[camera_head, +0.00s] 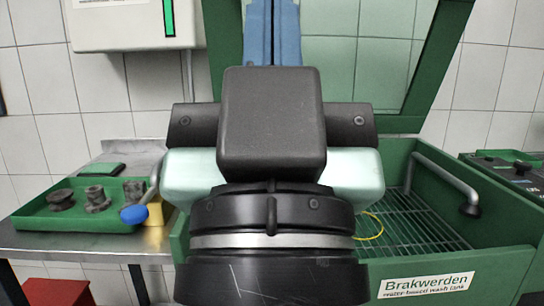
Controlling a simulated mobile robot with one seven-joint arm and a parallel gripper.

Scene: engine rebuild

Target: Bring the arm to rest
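My arm fills the middle of the view, seen from behind. Its dark end, with my gripper (270,125), is in front of the green wash tank. The gripper's fingers are hidden behind its own dark body, so I cannot tell whether it is open or shut or holds anything. A wide pale green block shows behind the dark body; I cannot tell what it belongs to.
The green wash tank (448,255), labelled Brakwerden, has a raised lid, a wire grid and a yellow ring (371,236) partly hidden by my arm. At left, a metal table (70,247) carries a green tray (75,222) with dark parts. A yellow thing (155,213) stands beside it.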

